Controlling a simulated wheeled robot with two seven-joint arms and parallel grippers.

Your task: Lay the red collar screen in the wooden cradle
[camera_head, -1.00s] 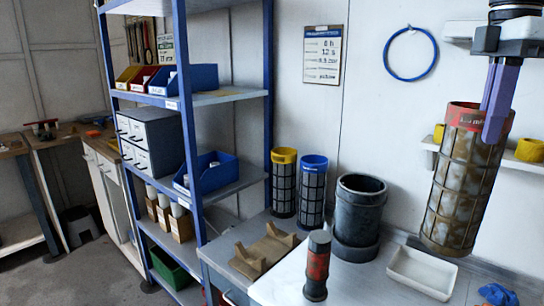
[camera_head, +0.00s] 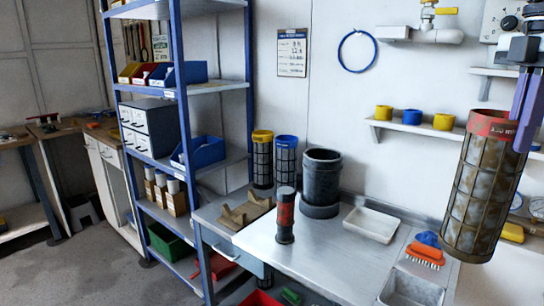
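The red collar screen (camera_head: 481,190) is a dirty mesh cylinder with a red collar at its top. It hangs upright at the right of the head view, in front of the bench. My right gripper (camera_head: 524,110) is shut on the rim of its red collar and holds it up in the air. The wooden cradle (camera_head: 245,212) sits on the left part of the bench, well to the left of the screen, and is empty. My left gripper does not show.
A dark cylinder (camera_head: 321,180) and a black-red torch-like tube (camera_head: 285,216) stand on the bench between cradle and screen. Yellow-collared (camera_head: 262,160) and blue-collared (camera_head: 286,163) screens stand behind the cradle. A white tray (camera_head: 371,223), an orange brush (camera_head: 425,252) and a sink (camera_head: 411,289) lie right.

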